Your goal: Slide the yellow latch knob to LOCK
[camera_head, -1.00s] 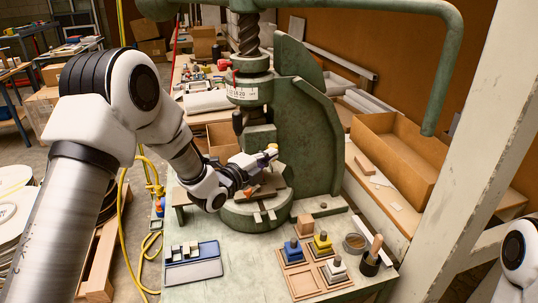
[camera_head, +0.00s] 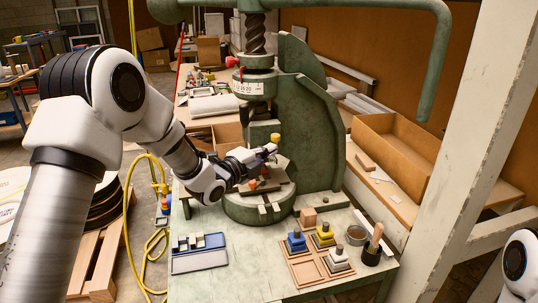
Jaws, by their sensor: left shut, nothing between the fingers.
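The yellow latch knob (camera_head: 276,138) shows as a small yellow piece on the green fly press (camera_head: 318,130), just above the press bed. My left gripper (camera_head: 270,150) reaches in from the left, shut with nothing in it. Its tips are just below the yellow knob; I cannot tell whether they touch it. The latch track and any LOCK mark are too small or hidden to make out. My right gripper is out of view; only a piece of my right arm shows at the lower right edge.
A small orange-red piece (camera_head: 252,184) is on the press bed below my gripper. A wooden tray (camera_head: 307,272) with blue, yellow and white stamps stands front right, beside a wooden-handled tool (camera_head: 375,240). A blue-grey tray (camera_head: 199,262) lies front left. The front middle is clear.

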